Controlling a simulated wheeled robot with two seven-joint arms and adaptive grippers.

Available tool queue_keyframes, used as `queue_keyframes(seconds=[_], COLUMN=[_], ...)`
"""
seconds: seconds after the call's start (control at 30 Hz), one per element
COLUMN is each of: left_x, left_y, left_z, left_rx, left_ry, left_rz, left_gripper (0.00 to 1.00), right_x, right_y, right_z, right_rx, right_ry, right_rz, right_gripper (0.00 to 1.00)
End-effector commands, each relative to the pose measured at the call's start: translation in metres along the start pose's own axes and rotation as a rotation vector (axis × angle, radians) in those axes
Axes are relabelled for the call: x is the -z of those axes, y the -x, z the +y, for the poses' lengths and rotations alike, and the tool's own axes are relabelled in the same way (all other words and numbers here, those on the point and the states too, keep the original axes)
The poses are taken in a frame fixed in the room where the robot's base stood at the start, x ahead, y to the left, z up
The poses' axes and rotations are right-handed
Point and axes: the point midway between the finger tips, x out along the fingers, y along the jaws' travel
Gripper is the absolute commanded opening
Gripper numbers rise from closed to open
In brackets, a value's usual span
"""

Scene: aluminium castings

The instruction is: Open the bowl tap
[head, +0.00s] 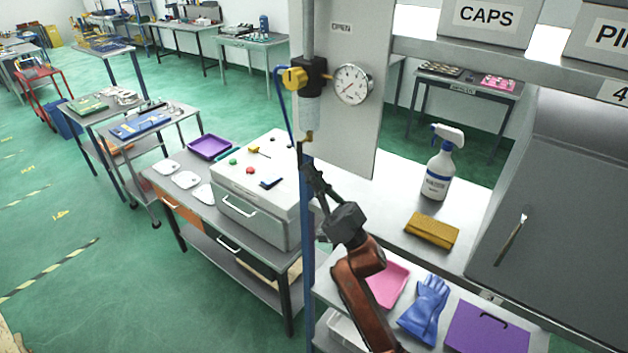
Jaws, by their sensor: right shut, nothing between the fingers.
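The bowl tap (308,136) is a small brass fitting under the clear bowl (309,108) of an air unit on a blue post. The unit has a black body (312,70), a yellow knob (293,78) and a round white gauge (352,85). My right gripper (301,150) is shut and empty, with its dark fingertips pointing up just below and left of the tap. I cannot tell whether they touch it. Whether the tap is open or shut is too small to tell. My left gripper is not in view.
A grey panel (365,130) labelled OPEN stands behind the unit, and a blue hose (283,100) runs down its left side. A grey box (255,200) stands left of the post.

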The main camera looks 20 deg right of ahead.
Motion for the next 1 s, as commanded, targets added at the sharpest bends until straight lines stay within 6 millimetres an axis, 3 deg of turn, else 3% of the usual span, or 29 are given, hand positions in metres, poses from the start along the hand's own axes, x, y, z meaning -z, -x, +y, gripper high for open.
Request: queue_keyframes(seconds=[0.37,0.57,0.7,0.8,1.0], left_x=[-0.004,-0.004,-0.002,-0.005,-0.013], left_y=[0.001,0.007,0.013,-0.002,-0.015], left_z=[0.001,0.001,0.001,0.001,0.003], left_rx=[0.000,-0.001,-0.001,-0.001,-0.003], left_ry=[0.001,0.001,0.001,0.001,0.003], left_rz=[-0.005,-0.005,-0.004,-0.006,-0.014], left_gripper=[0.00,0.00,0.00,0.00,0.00], right_x=[-0.002,0.009,0.024,0.018,0.018], right_y=[-0.002,0.007,0.022,0.052,0.092], right_z=[0.000,0.001,0.003,0.003,0.003], right_rx=[-0.001,0.003,0.007,0.007,0.008], right_ry=[-0.001,-0.003,-0.010,-0.011,-0.012], right_rz=[-0.005,-0.004,-0.001,-0.001,-0.001], right_gripper=[0.00,0.00,0.00,0.00,0.00])
